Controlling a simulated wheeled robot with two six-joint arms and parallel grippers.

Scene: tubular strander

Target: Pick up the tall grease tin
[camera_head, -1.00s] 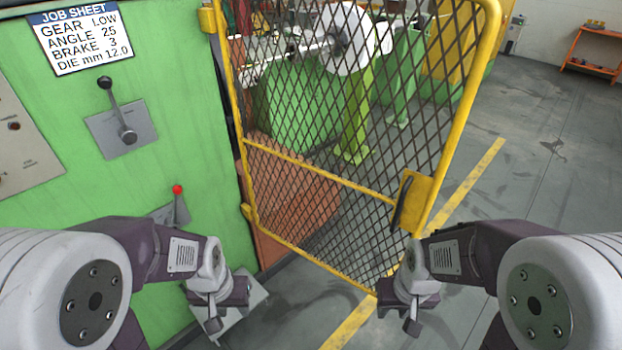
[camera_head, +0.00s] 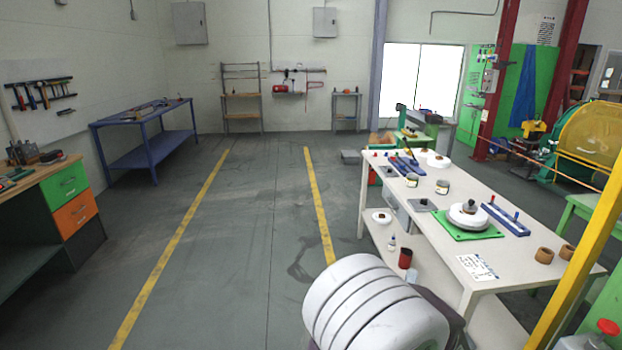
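A white table (camera_head: 455,235) stands right of centre. Two small tins with pale labels are on its top: one tin (camera_head: 412,180) nearer the back left, and another tin (camera_head: 442,187) just right of it. They look close in height, and I cannot tell which, if either, is the tall grease tin. A red cylinder with a dark top (camera_head: 405,258) stands on the table's lower shelf beside a small white bottle (camera_head: 391,243). Neither of my grippers is in view.
The table also holds a white spool on a green mat (camera_head: 480,234), a blue rack (camera_head: 505,219), brown cylinders (camera_head: 544,255) and a paper sheet (camera_head: 477,267). A yellow post (camera_head: 580,265) crosses the right foreground. The floor left of the table is clear, with yellow lines.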

